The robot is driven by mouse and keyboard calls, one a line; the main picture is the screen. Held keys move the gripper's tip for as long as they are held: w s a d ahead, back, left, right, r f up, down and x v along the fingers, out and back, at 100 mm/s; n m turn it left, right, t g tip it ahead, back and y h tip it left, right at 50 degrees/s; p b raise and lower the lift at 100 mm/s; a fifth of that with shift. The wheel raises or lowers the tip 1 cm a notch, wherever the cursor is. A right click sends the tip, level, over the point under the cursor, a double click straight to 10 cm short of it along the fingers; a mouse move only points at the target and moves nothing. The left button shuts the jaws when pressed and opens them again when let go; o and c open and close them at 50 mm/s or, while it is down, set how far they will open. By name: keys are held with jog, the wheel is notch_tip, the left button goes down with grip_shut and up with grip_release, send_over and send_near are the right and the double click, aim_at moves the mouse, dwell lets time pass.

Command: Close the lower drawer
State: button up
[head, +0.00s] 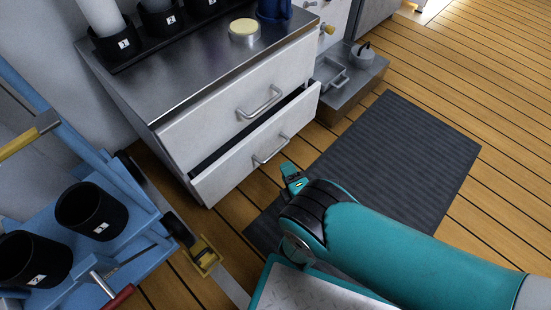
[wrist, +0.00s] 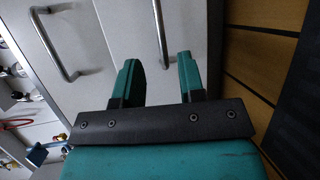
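The lower drawer (head: 258,158) of the white and steel cabinet is partly pulled out, with a dark gap along its top edge. Its bar handle (head: 270,149) is on the front. The upper drawer (head: 235,105) above it looks shut. My gripper (head: 291,178) is low in front of the lower drawer's right part, apart from the handle in the head view. In the wrist view my gripper (wrist: 159,78) has its two teal fingers spread with nothing between them. They point at a pale drawer front, with the lower drawer's handle (wrist: 161,35) beyond them.
A blue cart (head: 130,215) with black numbered cups stands at the left, close to the cabinet. A dark ribbed mat (head: 395,150) lies on the wooden floor at the right. A low grey step (head: 350,85) with a tray stands right of the cabinet.

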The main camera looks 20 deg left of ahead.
aim_at(276, 151)
jog(key=shift+b+x, duration=4.6)
jog(key=shift+b, duration=1.85)
grip_shut()
